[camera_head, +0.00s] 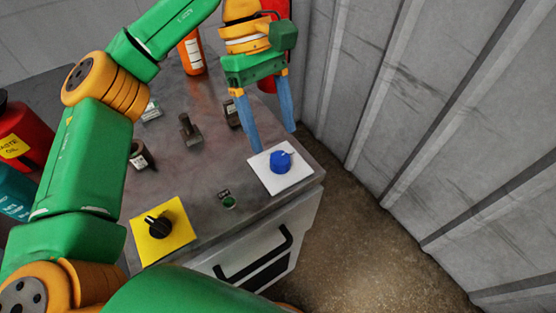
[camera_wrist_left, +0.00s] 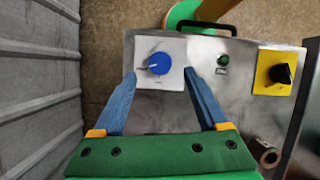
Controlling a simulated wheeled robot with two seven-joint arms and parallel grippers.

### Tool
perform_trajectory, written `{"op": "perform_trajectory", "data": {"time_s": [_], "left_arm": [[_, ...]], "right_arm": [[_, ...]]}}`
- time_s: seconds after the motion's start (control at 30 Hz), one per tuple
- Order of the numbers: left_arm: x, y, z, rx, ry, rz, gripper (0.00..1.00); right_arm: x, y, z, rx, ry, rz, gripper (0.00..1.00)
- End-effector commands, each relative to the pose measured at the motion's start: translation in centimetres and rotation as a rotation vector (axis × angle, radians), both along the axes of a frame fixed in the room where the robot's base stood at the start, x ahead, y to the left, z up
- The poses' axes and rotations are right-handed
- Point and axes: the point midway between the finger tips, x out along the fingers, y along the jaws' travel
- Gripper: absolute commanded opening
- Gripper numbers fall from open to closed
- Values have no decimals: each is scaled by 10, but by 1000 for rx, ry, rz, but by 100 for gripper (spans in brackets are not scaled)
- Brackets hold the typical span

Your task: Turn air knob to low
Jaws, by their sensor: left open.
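Two knobs sit on the grey bench top; I cannot read which is labelled air. A blue knob (camera_head: 281,161) is on a white plate (camera_head: 296,180) at the front right corner. A black knob (camera_head: 157,226) is on a yellow plate (camera_head: 178,243) at the front left. My left gripper (camera_head: 272,140) is open and empty, with its blue fingertips just behind the blue knob. In the left wrist view the blue knob (camera_wrist_left: 159,63) lies between and slightly beyond the fingertips (camera_wrist_left: 160,74). The black knob (camera_wrist_left: 281,73) is off to the right. My right gripper is not in view.
A small green button (camera_head: 229,202) sits between the two plates. Dark fittings (camera_head: 190,131) and an orange bottle (camera_head: 193,52) stand further back. A red container (camera_head: 22,135) is at the left. A handle (camera_head: 255,258) is on the bench front, and a corrugated wall (camera_head: 420,120) at the right.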

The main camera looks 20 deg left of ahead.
Motion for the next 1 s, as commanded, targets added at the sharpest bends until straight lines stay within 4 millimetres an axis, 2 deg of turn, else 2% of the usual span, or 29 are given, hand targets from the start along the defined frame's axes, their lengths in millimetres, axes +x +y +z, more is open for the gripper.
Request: {"op": "perform_trajectory", "data": {"time_s": [0.1, 0.2, 0.5, 0.53, 0.57, 0.8, 1.0], "left_arm": [[-6, -7, -23, 1, 3, -3, 76], [-9, -12, -36, 2, 1, -1, 76], [-11, -15, -43, -1, -2, 0, 76], [-11, -15, -43, -1, -2, 0, 73], [-11, -15, -43, -1, -2, 0, 65], [-11, -15, -43, -1, -2, 0, 0], [-11, -15, -43, -1, -1, 8, 0]], "right_arm": [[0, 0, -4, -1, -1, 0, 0], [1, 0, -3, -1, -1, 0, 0], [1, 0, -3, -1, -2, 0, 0], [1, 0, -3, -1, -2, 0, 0], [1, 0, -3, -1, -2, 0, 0], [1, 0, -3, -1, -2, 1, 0], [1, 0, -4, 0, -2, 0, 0]]}}
